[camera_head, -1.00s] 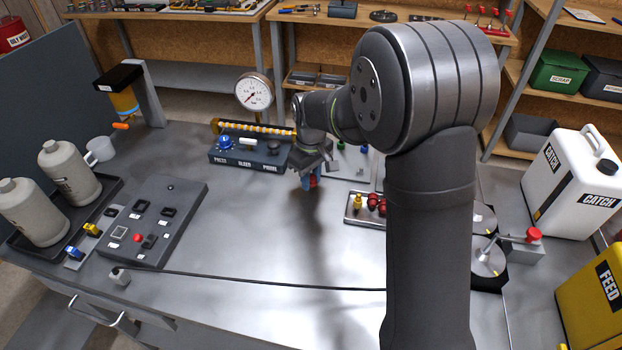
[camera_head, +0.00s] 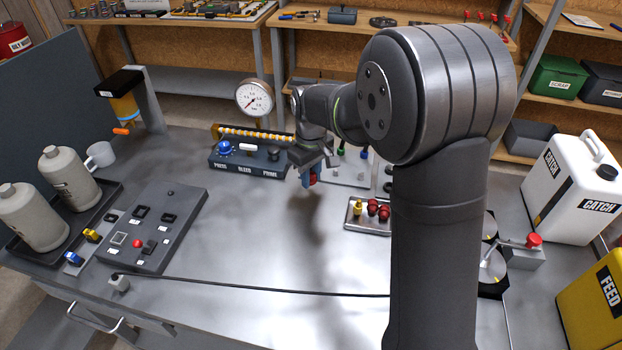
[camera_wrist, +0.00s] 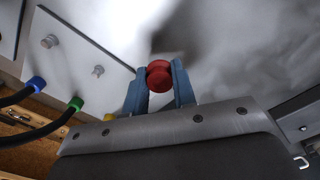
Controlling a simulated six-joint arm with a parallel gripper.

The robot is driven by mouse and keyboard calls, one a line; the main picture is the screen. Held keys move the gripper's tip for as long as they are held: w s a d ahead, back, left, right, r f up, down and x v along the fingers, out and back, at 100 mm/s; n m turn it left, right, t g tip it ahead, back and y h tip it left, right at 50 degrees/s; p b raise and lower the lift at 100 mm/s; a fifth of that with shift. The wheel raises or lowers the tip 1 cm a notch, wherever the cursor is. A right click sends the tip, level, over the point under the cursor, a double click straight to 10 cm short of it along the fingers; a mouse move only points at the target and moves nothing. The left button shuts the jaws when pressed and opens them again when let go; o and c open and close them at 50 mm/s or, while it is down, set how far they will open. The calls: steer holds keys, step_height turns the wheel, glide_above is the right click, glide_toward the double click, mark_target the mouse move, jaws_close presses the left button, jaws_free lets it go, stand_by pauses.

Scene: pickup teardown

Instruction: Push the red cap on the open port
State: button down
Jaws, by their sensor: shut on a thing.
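My gripper (camera_head: 312,174) is shut on a red cap (camera_wrist: 159,75), which sits between the blue fingertips in the wrist view. It is held above the bare bench, in front of and left of a light port plate (camera_head: 345,176). In the wrist view the plate (camera_wrist: 84,52) has two bare metal studs, one (camera_wrist: 50,41) farther left and one (camera_wrist: 98,71) nearer my fingers. A blue hose end (camera_wrist: 37,84) and a green hose end (camera_wrist: 75,104) are at its edge. Which stud is the open port I cannot tell. The cap is apart from the plate.
A tray (camera_head: 350,226) with a yellow cap and red caps lies right of my gripper. A blue-knobbed control box (camera_head: 247,163) stands just left, beneath a gauge (camera_head: 254,97). A dark switch panel (camera_head: 155,228) is farther left. The bench middle is clear except for a black cable (camera_head: 250,288).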

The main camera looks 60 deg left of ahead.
steer(key=shift+r, duration=1.1)
steer(key=w+d+r+m, duration=0.3)
steer(key=w+d+m, duration=0.1)
steer(key=w+d, duration=0.7)
steer(key=w+d+r+m, duration=0.2)
steer(key=w+d+m, duration=0.1)
steer(key=w+d, duration=0.8)
steer(key=shift+s+d+f, duration=0.35)
steer(key=shift+d+f, duration=0.05)
steer(key=shift+f, duration=0.35)
steer(key=shift+s+d+f, duration=0.35)
steer(key=shift+s+f, duration=0.05)
steer(key=shift+f, duration=0.35)
steer(key=shift+s+d+f, duration=0.35)
steer(key=shift+d+f, duration=0.05)
steer(key=shift+f, duration=0.35)
steer(key=shift+f, duration=0.15)
steer(key=shift+f, duration=0.5)
steer(key=shift+f, duration=0.25)
